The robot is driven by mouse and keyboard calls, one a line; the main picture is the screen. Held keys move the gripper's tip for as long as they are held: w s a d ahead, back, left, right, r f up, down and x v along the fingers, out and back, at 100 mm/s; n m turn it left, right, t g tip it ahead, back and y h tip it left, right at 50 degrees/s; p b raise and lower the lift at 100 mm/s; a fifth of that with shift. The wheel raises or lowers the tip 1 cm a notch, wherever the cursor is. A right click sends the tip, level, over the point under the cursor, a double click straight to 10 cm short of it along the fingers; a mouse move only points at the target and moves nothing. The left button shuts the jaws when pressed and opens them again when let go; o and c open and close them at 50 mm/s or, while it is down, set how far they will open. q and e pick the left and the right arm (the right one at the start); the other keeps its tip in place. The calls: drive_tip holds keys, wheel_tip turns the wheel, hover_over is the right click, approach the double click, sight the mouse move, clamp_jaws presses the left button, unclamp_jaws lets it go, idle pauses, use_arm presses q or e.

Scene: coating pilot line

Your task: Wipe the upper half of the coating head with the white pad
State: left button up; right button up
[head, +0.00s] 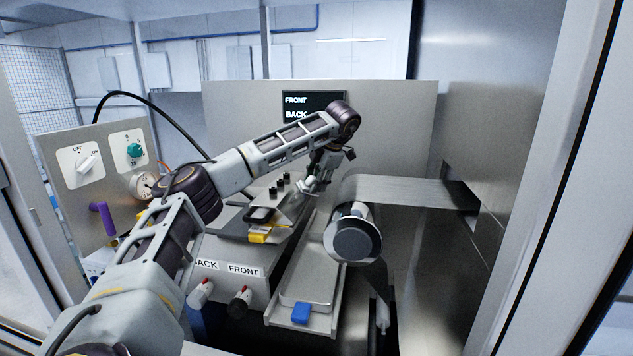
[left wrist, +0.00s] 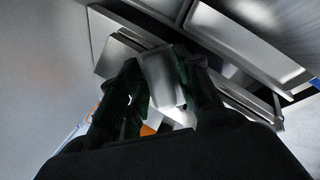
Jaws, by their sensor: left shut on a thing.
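My left gripper (head: 314,184) reaches over the machine to the metal coating head (head: 292,204), left of the roller. In the left wrist view the gripper (left wrist: 162,82) has its dark fingers shut on a pale block (left wrist: 160,78), which I take to be the white pad. The pad lies close to metal surfaces; I cannot tell whether it touches the coating head. In the head view the pad is mostly hidden by the gripper and too small to make out. My right gripper is not in view.
The roller (head: 356,238) with its metal web (head: 410,190) is right of the gripper. A metal tray (head: 317,288) with a blue block (head: 301,313) lies in front. A yellow-ended tool (head: 259,237) rests left. A switch panel (head: 105,165) and purple handle (head: 103,218) stand far left.

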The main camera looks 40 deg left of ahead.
use_arm(q)
drive_tip(key=shift+w+a, duration=0.45)
drive_tip(key=shift+w, duration=0.25)
drive_tip(key=shift+w+a, duration=0.4)
drive_tip(key=shift+w, duration=0.3)
drive_tip(key=shift+s+d+b, duration=0.45)
drive_tip(key=shift+s+b, duration=0.1)
drive_tip(key=shift+s, duration=0.3)
drive_tip(key=shift+s+d, duration=0.35)
drive_tip(key=shift+s, duration=0.2)
drive_tip(key=shift+s+b, duration=0.1)
drive_tip(key=shift+b, duration=0.2)
drive_tip(key=shift+s+d+f, duration=0.1)
drive_tip(key=shift+s+d, duration=0.25)
drive_tip(key=shift+s, duration=0.2)
drive_tip(key=shift+s+d+p, duration=0.35)
drive_tip(key=shift+s+d, duration=0.05)
drive_tip(key=shift+s, duration=0.4)
